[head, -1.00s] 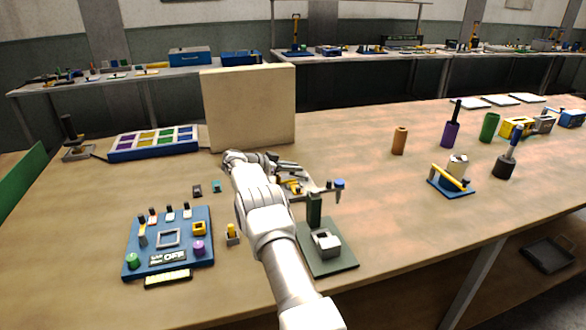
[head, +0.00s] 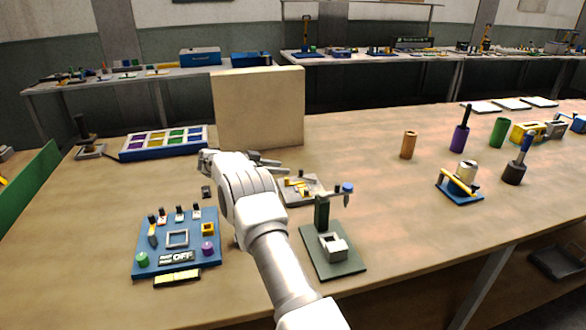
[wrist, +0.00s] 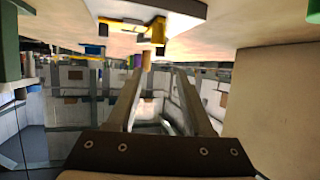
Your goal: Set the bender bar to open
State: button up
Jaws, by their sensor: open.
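A small blue-based fixture (head: 447,193) stands on the right half of the bench, with a pale cylinder (head: 466,172) and a yellow bar (head: 459,187) slanting across its front. This looks like the bender bar, but I cannot be sure. A grey plate (head: 314,192) with small yellow and dark parts lies just right of my gripper. My gripper (head: 270,161) is open and empty, low over the bench in front of the beige board. In the wrist view, its two fingers (wrist: 160,85) are apart with nothing between them. A plate with yellow parts (wrist: 145,25) shows beyond them.
A green press (head: 331,258) with a blue-knobbed lever stands right of my forearm. A blue switch panel (head: 158,258) lies to the left. The upright beige board (head: 258,105) is behind my gripper.

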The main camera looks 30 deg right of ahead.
jog(key=v, duration=0.7)
jog(key=shift+a, duration=0.15)
jog(key=shift+r, duration=0.15)
jog(key=n+t+y+p, duration=0.3)
jog(key=n+t+p, duration=0.4)
jog(key=t, duration=0.1)
send_near(301, 169)
jog(key=x, duration=1)
grip_shut()
dwell(0.3)
